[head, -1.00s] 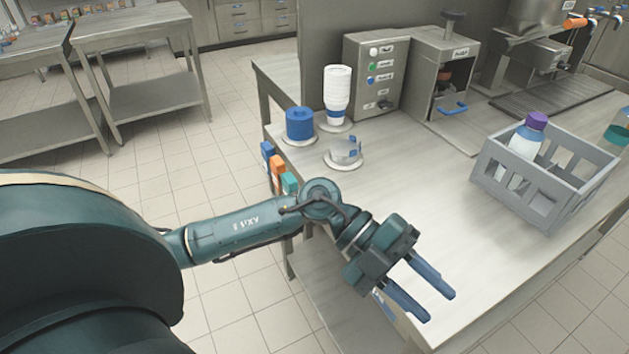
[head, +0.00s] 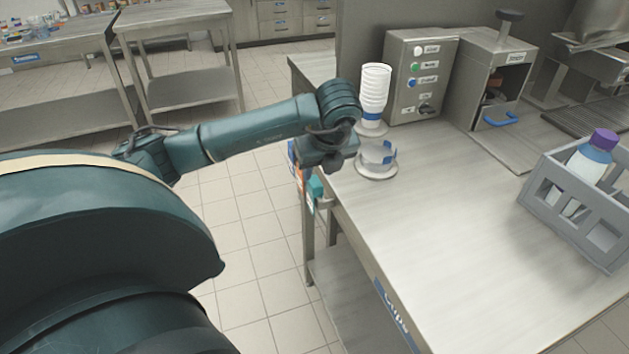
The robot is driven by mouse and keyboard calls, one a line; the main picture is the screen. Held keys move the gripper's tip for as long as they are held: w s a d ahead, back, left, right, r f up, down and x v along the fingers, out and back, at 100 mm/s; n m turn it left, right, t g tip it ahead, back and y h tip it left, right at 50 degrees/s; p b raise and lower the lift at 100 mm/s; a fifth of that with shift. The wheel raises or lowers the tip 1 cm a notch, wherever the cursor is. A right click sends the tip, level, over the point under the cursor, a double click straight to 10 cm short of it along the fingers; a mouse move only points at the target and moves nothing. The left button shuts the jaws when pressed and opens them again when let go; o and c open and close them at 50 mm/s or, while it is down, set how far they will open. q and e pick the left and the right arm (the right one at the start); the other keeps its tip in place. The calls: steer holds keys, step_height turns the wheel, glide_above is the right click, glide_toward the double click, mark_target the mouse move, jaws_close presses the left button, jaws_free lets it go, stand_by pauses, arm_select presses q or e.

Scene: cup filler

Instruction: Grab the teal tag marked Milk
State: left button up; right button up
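The teal tag (head: 316,187) hangs at the left edge of the steel counter (head: 430,230), partly hidden by my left gripper. Its lettering cannot be read. An orange tag (head: 299,173) and a blue tag (head: 292,153) hang beside it, mostly covered by my arm. My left gripper (head: 323,160) is over the row of tags, just above the teal one. Its fingers are not clearly seen, so I cannot tell whether it is open or touching the tag. My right gripper is out of view.
A button box (head: 420,75) is behind. The counter's middle is clear.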

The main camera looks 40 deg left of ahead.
mark_target(315, 181)
arm_select(q)
steer(key=shift+w+p+x, duration=0.15)
steer(key=shift+p+x, duration=0.05)
steer(key=shift+x, duration=1.25)
steer(key=shift+w+p+x, duration=0.15)
steer(key=shift+x, duration=1.3)
steer(key=shift+a+r, duration=0.15)
steer(key=c, duration=0.7)
